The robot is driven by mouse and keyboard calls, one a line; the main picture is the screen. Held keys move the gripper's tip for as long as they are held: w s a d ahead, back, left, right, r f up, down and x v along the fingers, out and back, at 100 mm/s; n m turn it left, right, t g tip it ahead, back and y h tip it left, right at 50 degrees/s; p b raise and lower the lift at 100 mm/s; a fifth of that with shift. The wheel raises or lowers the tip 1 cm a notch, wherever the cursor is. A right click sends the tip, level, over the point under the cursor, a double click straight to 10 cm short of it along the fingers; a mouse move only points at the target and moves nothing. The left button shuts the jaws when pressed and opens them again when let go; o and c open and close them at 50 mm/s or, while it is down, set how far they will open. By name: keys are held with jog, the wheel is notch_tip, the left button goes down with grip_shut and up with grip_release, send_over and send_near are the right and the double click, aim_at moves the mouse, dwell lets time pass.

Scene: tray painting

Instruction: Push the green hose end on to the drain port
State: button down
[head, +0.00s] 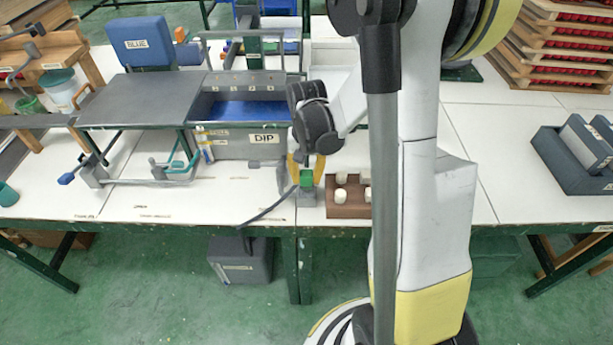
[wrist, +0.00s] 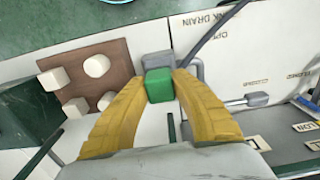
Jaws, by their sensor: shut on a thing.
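My gripper (head: 306,172) has its yellow fingers shut on the green hose end (head: 306,179), above the table's front edge. In the wrist view the green hose end (wrist: 159,85) sits between both fingertips (wrist: 159,90). A grey block (head: 306,199) is directly below it; I cannot tell whether they touch. The dark hose (head: 268,210) runs from there down left over the table edge. The grey dip tank (head: 225,147) stands behind left. A grey bent pipe (wrist: 199,70) shows beside the hose in the wrist view. I cannot make out the drain port's opening.
A brown block with white pegs (head: 347,210) stands close to the right of my gripper. A grey lever (wrist: 248,101) lies near the pipe. A dark container (head: 240,260) is under the table. The white tabletop (head: 220,200) in front of the tank is mostly clear.

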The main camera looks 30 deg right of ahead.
jog(key=shift+f, duration=0.2)
jog(key=shift+f+b, duration=0.35)
jog(key=shift+b, duration=0.15)
jog(key=shift+f+b, duration=0.55)
jog(key=shift+f, duration=0.05)
dwell(0.4)
jog(key=c, duration=0.6)
grip_release()
jog(key=shift+r, duration=0.15)
jog(key=shift+r+p, duration=2.2)
jog(key=shift+r, duration=0.7)
